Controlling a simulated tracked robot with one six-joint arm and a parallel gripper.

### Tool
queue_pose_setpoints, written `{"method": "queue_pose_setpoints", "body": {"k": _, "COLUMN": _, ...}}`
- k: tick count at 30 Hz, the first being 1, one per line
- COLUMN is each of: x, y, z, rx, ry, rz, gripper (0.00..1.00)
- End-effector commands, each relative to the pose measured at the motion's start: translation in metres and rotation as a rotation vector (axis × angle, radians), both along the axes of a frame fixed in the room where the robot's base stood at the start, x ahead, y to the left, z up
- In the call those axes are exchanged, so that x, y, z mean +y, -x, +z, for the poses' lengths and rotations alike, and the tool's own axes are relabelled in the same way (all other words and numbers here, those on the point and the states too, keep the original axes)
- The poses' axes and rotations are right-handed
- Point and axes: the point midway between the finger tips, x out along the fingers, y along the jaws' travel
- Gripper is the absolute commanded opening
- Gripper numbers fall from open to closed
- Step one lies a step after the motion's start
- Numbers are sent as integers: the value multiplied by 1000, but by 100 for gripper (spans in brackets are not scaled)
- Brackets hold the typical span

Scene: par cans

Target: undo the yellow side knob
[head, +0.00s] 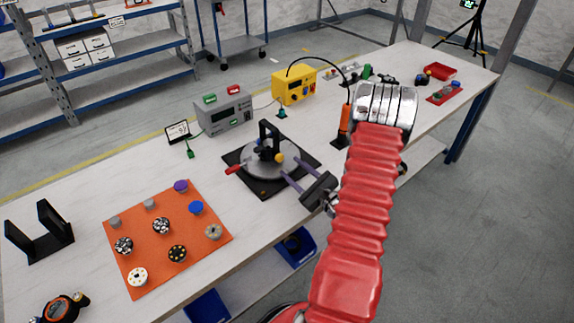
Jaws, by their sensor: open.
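The yellow side knob (279,158) is a small round knob on the near right side of the black upright fixture (267,137). That fixture stands on a round grey turntable (250,163), which sits on a black base plate (262,188). A red-ended lever (234,169) sticks out to the left of the turntable. My gripper (290,167) is open, its two long fingers reaching from the lower right toward the yellow knob. The fingertips appear close to the knob, one on each side of its line. I cannot tell whether they touch it.
An orange mat (150,218) with several knobs and caps lies at the left. Behind are a grey box (224,112) and a yellow box (294,84) with a black cable. An orange tool (345,118) stands behind my arm.

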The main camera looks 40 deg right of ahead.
Motion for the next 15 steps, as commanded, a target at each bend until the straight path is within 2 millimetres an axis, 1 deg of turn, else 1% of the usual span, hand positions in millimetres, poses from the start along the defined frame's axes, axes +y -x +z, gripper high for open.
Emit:
{"method": "queue_pose_setpoints", "body": {"k": 1, "x": 0, "y": 9, "z": 0, "rx": 1, "ry": -1, "rz": -3, "gripper": 43}}
{"method": "queue_pose_setpoints", "body": {"k": 6, "x": 3, "y": 35, "z": 0, "rx": 0, "ry": -2, "rz": -2, "gripper": 43}}
{"method": "queue_pose_setpoints", "body": {"k": 12, "x": 5, "y": 63, "z": 0, "rx": 0, "ry": -1, "rz": -1, "gripper": 43}}
{"method": "queue_pose_setpoints", "body": {"k": 15, "x": 6, "y": 74, "z": 0, "rx": 0, "ry": 0, "rz": -1, "gripper": 43}}
